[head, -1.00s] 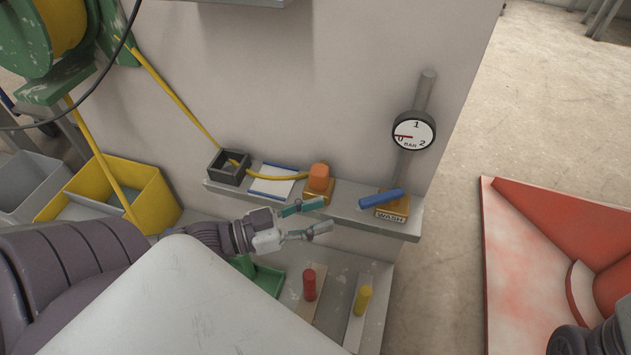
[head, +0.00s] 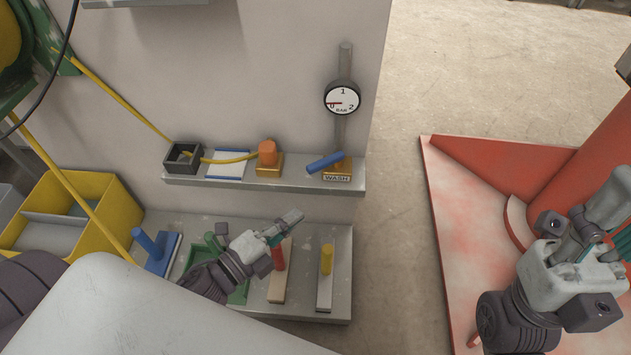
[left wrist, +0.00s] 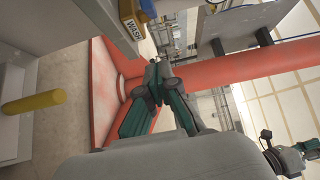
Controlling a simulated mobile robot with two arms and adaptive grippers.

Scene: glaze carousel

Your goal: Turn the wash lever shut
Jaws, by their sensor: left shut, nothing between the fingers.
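The wash lever (head: 325,162) is a blue handle on an orange base labelled WASH (head: 337,178), at the right end of the grey shelf (head: 265,184). The handle points left and slightly toward me. The WASH block also shows at the top of the left wrist view (left wrist: 130,30). My left gripper (head: 292,218) is shut and empty, below and left of the lever, apart from it, over the lower bench. Its fingers show mid-picture in the left wrist view (left wrist: 155,78). My right gripper (head: 605,205) is at the far right; its finger opening is unclear.
A gauge (head: 342,98) on a grey pipe stands behind the lever, its needle near 0. An orange knob (head: 267,153) sits left of it. Below are red (head: 278,257), yellow (head: 327,259) and blue (head: 147,243) pegs. A red structure (head: 480,190) stands right.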

